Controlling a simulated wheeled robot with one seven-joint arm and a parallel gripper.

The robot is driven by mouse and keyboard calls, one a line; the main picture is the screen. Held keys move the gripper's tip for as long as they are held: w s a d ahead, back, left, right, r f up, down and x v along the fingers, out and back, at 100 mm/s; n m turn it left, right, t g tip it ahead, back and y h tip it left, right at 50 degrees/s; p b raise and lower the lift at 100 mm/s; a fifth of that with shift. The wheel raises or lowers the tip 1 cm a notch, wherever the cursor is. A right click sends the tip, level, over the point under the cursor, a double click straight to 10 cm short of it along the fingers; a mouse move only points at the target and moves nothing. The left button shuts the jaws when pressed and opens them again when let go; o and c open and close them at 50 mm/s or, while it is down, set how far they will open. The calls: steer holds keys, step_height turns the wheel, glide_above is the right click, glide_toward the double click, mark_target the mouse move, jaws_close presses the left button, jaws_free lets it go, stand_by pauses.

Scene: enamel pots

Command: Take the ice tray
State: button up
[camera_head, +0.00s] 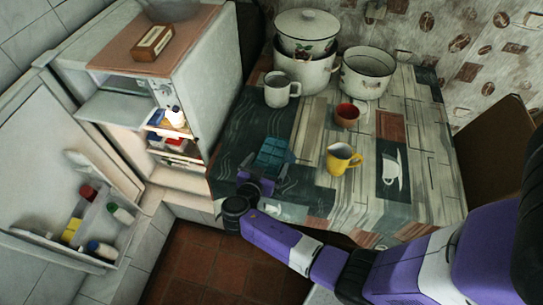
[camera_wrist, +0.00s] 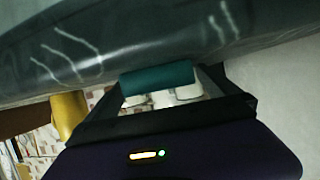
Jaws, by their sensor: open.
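The ice tray (camera_head: 273,156) is a teal-blue block with a grid of cells, lying on the patterned tablecloth near the table's front left. In the wrist view one teal side of the ice tray (camera_wrist: 157,77) shows just beyond the fingers. My gripper (camera_head: 262,178) is at the near side of the tray, low by the table's front edge. In the wrist view my gripper (camera_wrist: 163,99) is open, with its pale fingertips close to the tray. I cannot tell whether they touch it.
A yellow mug (camera_head: 343,158) stands right of the tray, and a red mug (camera_head: 347,115) is behind. A white mug (camera_head: 281,90) and large enamel pots (camera_head: 367,72) stand at the back. The open fridge (camera_head: 176,118) is at the left.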

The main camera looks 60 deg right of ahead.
steer(key=c, duration=1.6)
steer(key=shift+c, duration=0.2)
steer(key=shift+r, duration=0.2)
step_height(320, 180, up, 20)
steer(key=b, duration=0.1)
steer(key=shift+f, duration=0.2)
